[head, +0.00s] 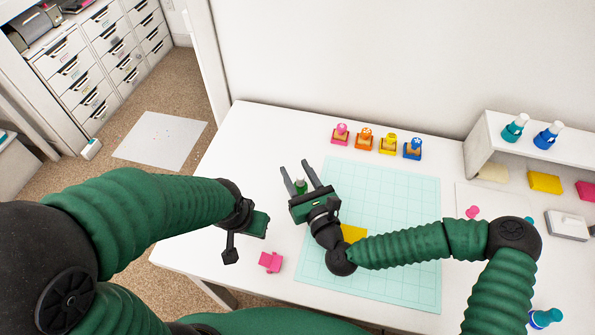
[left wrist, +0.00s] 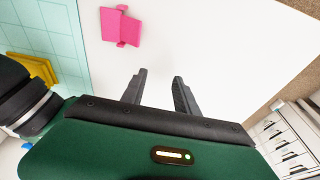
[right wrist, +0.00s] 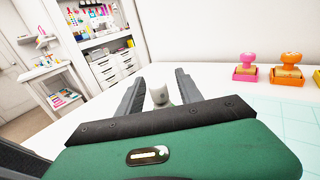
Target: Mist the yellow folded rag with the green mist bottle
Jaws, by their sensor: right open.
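The green mist bottle (head: 300,187) stands on the white table, between the spread fingers of my right gripper (head: 296,165). In the right wrist view its grey-white top (right wrist: 158,92) shows between the fingers, with a gap beside it; its lower part is mostly hidden. My right gripper is open. The yellow folded rag (head: 354,233) lies on the mint cutting mat (head: 410,285), partly hidden by my right arm. It also shows in the left wrist view (left wrist: 33,68). My left gripper (left wrist: 160,76) is open and empty near the table's left edge.
A pink folded piece (head: 270,261) lies on the table left of the mat. Several coloured stamps (head: 388,145) line the mat's back edge. A white shelf (head: 565,150) at right bears teal and blue bottles. The table's back left is clear.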

